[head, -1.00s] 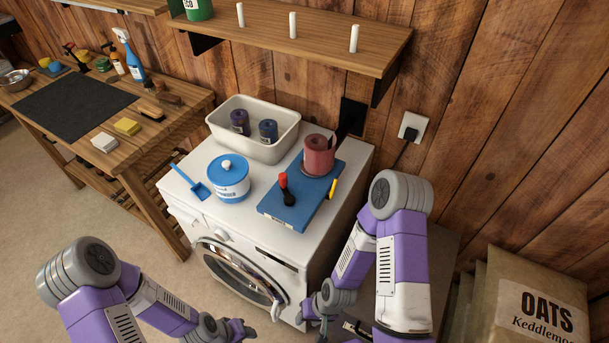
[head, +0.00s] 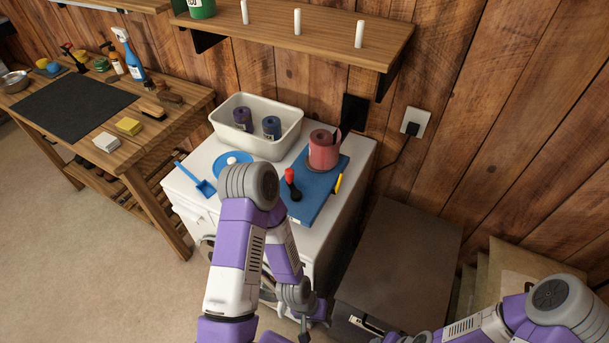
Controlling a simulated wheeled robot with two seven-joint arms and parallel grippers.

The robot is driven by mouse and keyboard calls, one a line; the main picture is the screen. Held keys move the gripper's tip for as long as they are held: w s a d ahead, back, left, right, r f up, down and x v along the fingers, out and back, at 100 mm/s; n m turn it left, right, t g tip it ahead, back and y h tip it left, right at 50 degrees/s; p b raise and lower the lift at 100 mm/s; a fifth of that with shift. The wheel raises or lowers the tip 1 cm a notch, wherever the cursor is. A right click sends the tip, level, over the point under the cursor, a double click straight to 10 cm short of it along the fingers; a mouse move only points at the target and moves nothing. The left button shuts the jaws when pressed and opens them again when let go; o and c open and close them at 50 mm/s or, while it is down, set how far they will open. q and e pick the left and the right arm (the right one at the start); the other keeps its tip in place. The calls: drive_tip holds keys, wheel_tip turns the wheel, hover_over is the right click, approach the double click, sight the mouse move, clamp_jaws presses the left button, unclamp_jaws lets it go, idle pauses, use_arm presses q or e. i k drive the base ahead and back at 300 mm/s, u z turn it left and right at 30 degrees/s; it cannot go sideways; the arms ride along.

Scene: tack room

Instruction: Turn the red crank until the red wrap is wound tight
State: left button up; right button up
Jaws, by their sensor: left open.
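The red crank (head: 289,176) has a red knob on a black arm and sits near the front left of a blue board (head: 318,198). The red wrap (head: 323,152) is a roll standing upright at the back of that board. I cannot tell how tightly it is wound. My left arm crosses the front of the white washer, and my left gripper (head: 304,333) is open and empty, low at the bottom edge, well below and apart from the crank. My right arm is at the lower right; its fingers are cut off by the frame.
A white bin (head: 283,148) with purple and blue rolls stands behind on the washer (head: 198,200). A blue-lidded tub (head: 230,160) is partly hidden by my left arm. A yellow-handled item (head: 338,184) lies on the board's right edge. A dark chest (head: 405,260) is to the right.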

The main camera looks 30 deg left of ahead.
sight(296, 195)
drive_tip(key=k, duration=0.75)
drive_tip(key=u, duration=1.05)
drive_tip(key=i, duration=0.45)
drive_tip(key=u, duration=0.05)
